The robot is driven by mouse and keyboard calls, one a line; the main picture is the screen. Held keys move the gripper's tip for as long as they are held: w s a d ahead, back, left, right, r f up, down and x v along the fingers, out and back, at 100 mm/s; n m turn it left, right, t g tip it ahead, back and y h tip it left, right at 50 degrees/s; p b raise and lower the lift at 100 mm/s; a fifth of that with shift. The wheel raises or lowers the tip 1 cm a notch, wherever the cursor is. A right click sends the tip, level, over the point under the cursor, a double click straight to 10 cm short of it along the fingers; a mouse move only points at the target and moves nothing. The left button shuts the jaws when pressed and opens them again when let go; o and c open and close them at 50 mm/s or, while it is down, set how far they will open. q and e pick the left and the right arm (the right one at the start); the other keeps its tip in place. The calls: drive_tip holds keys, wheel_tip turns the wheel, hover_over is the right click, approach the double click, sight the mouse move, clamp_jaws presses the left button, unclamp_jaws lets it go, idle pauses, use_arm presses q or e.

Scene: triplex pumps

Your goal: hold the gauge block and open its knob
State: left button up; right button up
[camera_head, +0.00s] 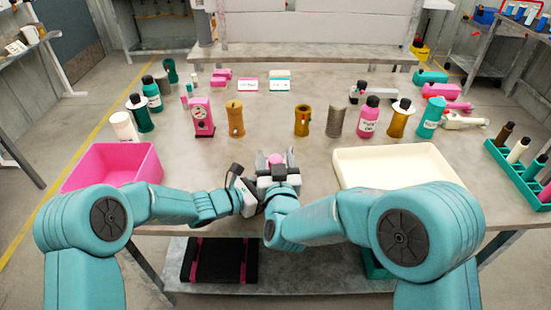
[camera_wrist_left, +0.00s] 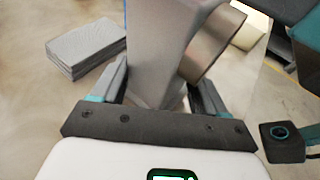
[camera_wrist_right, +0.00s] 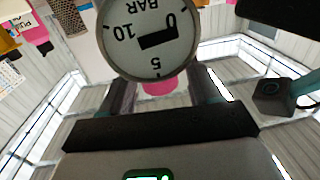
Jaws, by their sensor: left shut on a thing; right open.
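The gauge block is a grey block (camera_wrist_left: 160,45) with a round metal-cased gauge (camera_wrist_left: 213,45) on its side. My left gripper (camera_head: 240,182) is shut on the block, with its fingers on either side in the left wrist view. In the right wrist view the white dial (camera_wrist_right: 148,38) reads BAR and partly covers the view. The pink knob (camera_head: 275,159) shows on top of the block in the head view. It also shows below the dial in the right wrist view (camera_wrist_right: 160,88). My right gripper (camera_head: 279,174) is open, its fingers on either side of the knob with visible gaps.
A pink bin (camera_head: 72,180) stands at the left and a cream tray (camera_head: 340,155) at the right. Bottles, a pink gauge unit (camera_head: 203,115) and brown cylinders (camera_head: 302,120) stand behind my grippers. A green rack (camera_head: 530,193) is at the far right.

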drive_tip(key=c, duration=0.9)
drive_tip(key=shift+c, duration=0.3)
drive_tip(key=shift+n+y, duration=0.3)
drive_tip(key=shift+y, duration=0.3)
drive_tip(key=n+g+y, duration=0.1)
drive_tip(key=n+y, duration=0.1)
drive_tip(key=y, duration=0.2)
drive_tip(key=shift+d+n, duration=0.1)
drive_tip(key=shift+n, duration=0.2)
drive_tip(key=shift+r+n+g+y, duration=0.1)
drive_tip(key=shift+n+g+y, duration=1.9)
drive_tip(key=shift+y, duration=0.7)
